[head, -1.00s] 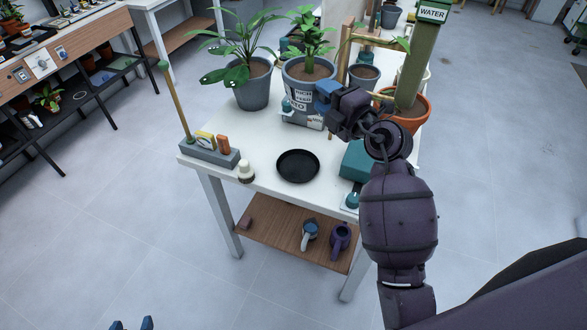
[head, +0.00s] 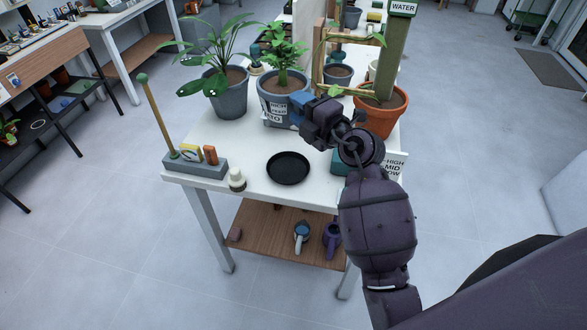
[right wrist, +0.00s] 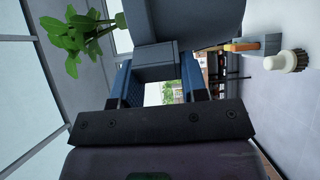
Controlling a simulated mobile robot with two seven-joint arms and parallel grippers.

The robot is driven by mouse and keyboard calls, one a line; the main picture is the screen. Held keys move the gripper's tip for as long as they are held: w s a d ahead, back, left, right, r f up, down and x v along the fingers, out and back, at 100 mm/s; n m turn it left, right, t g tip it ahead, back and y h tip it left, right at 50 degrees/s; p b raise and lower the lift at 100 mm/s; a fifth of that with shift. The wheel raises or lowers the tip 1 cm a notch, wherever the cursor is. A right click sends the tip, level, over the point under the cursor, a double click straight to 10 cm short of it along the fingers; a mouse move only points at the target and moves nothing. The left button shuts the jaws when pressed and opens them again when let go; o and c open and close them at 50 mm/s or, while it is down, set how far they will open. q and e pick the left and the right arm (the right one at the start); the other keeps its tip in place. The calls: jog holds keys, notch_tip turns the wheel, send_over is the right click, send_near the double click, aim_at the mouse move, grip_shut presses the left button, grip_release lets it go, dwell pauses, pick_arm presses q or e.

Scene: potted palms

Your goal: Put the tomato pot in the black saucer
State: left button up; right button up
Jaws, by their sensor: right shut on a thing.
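A grey pot (head: 271,108) with pale labels and a bushy green plant stands behind the black saucer, toward the back of the white table. I take it as the tomato pot; its lettering is too small to read fully. My right gripper (head: 298,103) is at its front right side, shut on it. The right wrist view shows the blue fingers (right wrist: 158,88) against a dark grey block on the pot (right wrist: 205,20). I cannot tell whether the pot is lifted. The black saucer (head: 288,169) is flat and empty near the table's front edge. My left gripper is out of view.
A grey potted palm (head: 229,102) stands left of the labelled pot, a terracotta pot (head: 379,120) right of it. A brush (head: 236,180) and a grey tool holder (head: 196,163) are left of the saucer. A teal box (head: 339,161) is partly behind my right arm.

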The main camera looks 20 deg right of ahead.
notch_tip(320, 180, down, 18)
jog(key=b, duration=0.7)
jog(key=shift+r, duration=0.2)
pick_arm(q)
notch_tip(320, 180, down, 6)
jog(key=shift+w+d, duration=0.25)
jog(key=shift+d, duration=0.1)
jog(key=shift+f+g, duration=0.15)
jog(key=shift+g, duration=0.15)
pick_arm(e)
jog(key=shift+f, duration=0.2)
